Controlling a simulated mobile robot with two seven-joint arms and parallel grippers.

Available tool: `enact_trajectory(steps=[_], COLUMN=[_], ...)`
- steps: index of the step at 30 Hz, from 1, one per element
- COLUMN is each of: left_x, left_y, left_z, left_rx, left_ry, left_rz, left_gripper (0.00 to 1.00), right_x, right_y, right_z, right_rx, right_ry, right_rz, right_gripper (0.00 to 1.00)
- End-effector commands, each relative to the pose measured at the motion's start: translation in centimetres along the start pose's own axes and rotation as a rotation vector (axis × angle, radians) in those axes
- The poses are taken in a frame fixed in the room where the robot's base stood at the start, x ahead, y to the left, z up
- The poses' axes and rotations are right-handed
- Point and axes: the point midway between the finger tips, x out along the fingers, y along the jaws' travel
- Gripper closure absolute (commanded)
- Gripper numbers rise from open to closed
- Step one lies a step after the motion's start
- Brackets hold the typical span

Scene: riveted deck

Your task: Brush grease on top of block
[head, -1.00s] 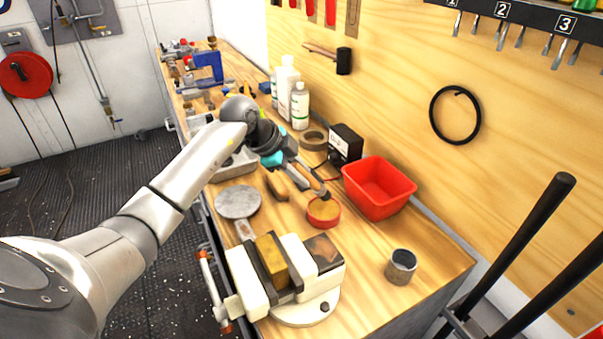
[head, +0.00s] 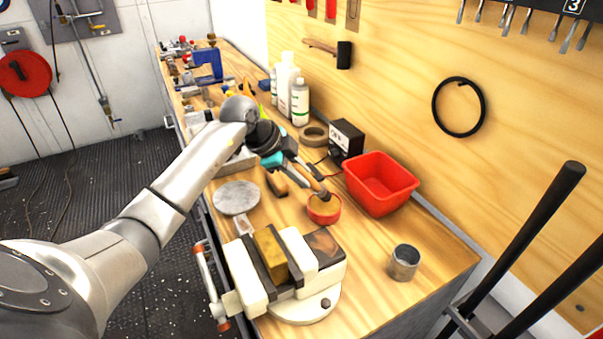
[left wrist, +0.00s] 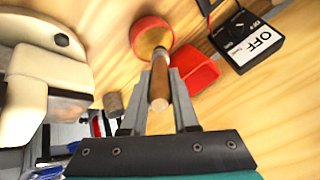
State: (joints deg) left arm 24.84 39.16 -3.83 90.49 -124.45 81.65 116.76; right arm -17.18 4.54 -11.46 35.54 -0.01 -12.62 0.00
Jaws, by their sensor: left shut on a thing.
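A brass-coloured block (head: 270,252) is clamped in the cream-coloured vise (head: 247,283) at the bench's near end. A red round tin (head: 323,215) with tan contents, seemingly the grease, stands beyond the vise. My left gripper (head: 318,186) is above the tin, shut on a wooden-handled brush (left wrist: 160,85). The brush's lower end is at the tin's opening, and its bristles cannot be made out. The tin (left wrist: 150,35) and part of the vise (left wrist: 45,85) also show in the left wrist view. My right gripper is not in view.
A red bin (head: 380,185) and a black box marked OFF (head: 346,140) stand behind the tin. A grey metal cup (head: 404,262) is right of the vise. A round grey disc-like object (head: 236,198) lies left of the tin. White bottles (head: 299,100) stand farther back.

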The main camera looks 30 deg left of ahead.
Motion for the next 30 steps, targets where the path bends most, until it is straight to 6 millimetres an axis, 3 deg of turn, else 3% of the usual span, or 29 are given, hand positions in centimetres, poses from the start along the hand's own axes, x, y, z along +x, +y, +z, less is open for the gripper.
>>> enact_trajectory(steps=[30], left_x=[0.99], left_y=[0.42], left_z=[0.53], left_rx=[0.000], left_ry=[0.000], left_rz=[0.000], left_gripper=[1.00], right_x=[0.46], right_y=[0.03], right_z=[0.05], right_rx=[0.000], right_ry=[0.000], right_rz=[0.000], right_gripper=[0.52])
